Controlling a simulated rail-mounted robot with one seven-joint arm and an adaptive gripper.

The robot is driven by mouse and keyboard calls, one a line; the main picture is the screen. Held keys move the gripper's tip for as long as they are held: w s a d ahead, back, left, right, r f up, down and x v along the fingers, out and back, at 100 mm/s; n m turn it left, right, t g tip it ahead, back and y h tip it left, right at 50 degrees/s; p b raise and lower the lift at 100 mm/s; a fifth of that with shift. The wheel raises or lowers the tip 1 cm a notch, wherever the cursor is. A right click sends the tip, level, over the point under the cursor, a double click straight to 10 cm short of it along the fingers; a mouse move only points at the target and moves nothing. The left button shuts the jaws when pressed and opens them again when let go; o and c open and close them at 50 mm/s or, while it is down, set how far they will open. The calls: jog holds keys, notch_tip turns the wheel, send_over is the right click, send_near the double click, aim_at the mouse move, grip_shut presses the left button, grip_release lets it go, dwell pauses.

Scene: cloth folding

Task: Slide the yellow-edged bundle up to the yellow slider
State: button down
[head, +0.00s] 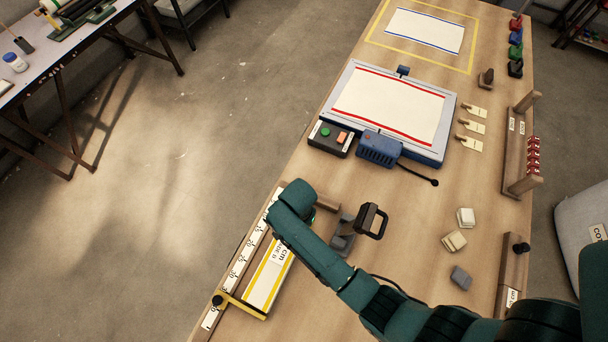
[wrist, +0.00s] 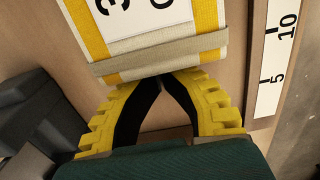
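The yellow-edged bundle (head: 258,291) lies flat beside the ruler at the table's front left edge in the head view. It is a white folded cloth with yellow stripes and a printed label. The yellow slider (head: 242,306) crosses the ruler at the bundle's lower end; I cannot tell whether they touch. In the wrist view, the bundle (wrist: 209,20) has a beige band across its near end. My gripper (wrist: 164,80) is empty, its yellow-padded fingertips together at that banded end. Contact is unclear. In the head view my arm hides the fingertips.
The ruler (head: 234,270) runs along the bundle's left side and also shows in the wrist view (wrist: 274,60). A dark stamp-like tool (head: 371,220) stands right of my arm. Small pale blocks (head: 454,241) lie farther right. The framed press (head: 349,75) sits farther back.

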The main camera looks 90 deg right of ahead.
jog(key=shift+w+a+r, duration=0.1)
jog(key=shift+a+r, duration=0.05)
jog(key=shift+w+a+r+p, duration=0.15)
jog(key=shift+a+p, duration=0.15)
jog(key=shift+p, duration=0.4)
jog(key=shift+a+p, duration=0.4)
jog(key=shift+w+a, duration=0.1)
jog(key=shift+f, duration=0.25)
jog(key=shift+d, duration=0.45)
jog(key=d, duration=0.1)
jog(key=s+d+r, duration=0.1)
jog(key=d+p, duration=0.1)
jog(key=shift+s+d+r, duration=0.2)
jog(key=shift+r, duration=0.15)
notch_tip(320, 180, up, 8)
jog(key=p, duration=0.1)
jog(key=shift+a+r, duration=0.2)
